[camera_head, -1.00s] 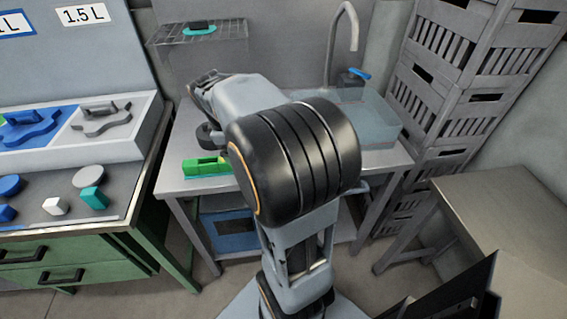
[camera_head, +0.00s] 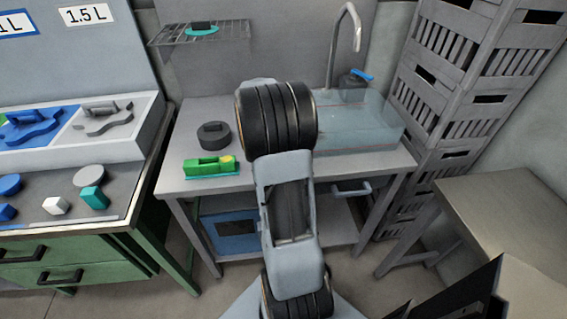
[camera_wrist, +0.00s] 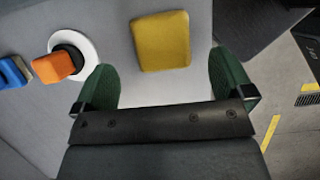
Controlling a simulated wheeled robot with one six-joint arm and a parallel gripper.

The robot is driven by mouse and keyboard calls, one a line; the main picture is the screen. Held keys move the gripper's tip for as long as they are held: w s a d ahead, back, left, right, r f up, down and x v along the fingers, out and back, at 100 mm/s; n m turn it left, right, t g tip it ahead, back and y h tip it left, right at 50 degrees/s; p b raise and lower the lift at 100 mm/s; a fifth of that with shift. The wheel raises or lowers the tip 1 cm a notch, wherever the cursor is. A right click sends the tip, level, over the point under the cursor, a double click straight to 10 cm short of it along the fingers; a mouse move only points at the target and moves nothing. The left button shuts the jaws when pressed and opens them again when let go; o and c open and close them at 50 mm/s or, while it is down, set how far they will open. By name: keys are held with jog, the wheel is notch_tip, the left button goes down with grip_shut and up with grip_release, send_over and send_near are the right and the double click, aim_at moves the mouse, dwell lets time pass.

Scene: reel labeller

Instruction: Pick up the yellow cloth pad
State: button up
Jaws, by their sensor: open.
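The yellow cloth pad (camera_wrist: 163,41) lies flat on a light grey surface in the wrist view, squarish with rounded corners. My gripper (camera_wrist: 163,74) is open, with one green finger on each side of the view. The pad sits ahead of the gap between the fingers, and nothing is held. I cannot tell the height of the fingers above the surface. In the head view my own arm hides the gripper, and the pad does not show.
In the wrist view an orange block (camera_wrist: 52,66) by a white ring (camera_wrist: 88,48) and a blue block (camera_wrist: 12,72) lie left. A dark round object (camera_head: 213,136) and a green item (camera_head: 207,167) are on the metal table (camera_head: 185,186). A clear basin (camera_head: 360,125) stands right.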

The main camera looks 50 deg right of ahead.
jog(key=shift+x, duration=2.6)
jog(key=shift+s, duration=0.1)
jog(key=shift+c, duration=0.2)
jog(key=c, duration=1)
jog(key=shift+o, duration=0.2)
jog(key=shift+r, duration=0.15)
jog(key=shift+r, duration=0.2)
notch_tip(320, 180, up, 3)
jog(key=shift+s+a+r, duration=0.15)
jog(key=shift+a, duration=0.05)
jog(key=s+a+r, duration=0.9)
jog(key=shift+s+a, duration=0.2)
jog(key=shift+a, duration=0.2)
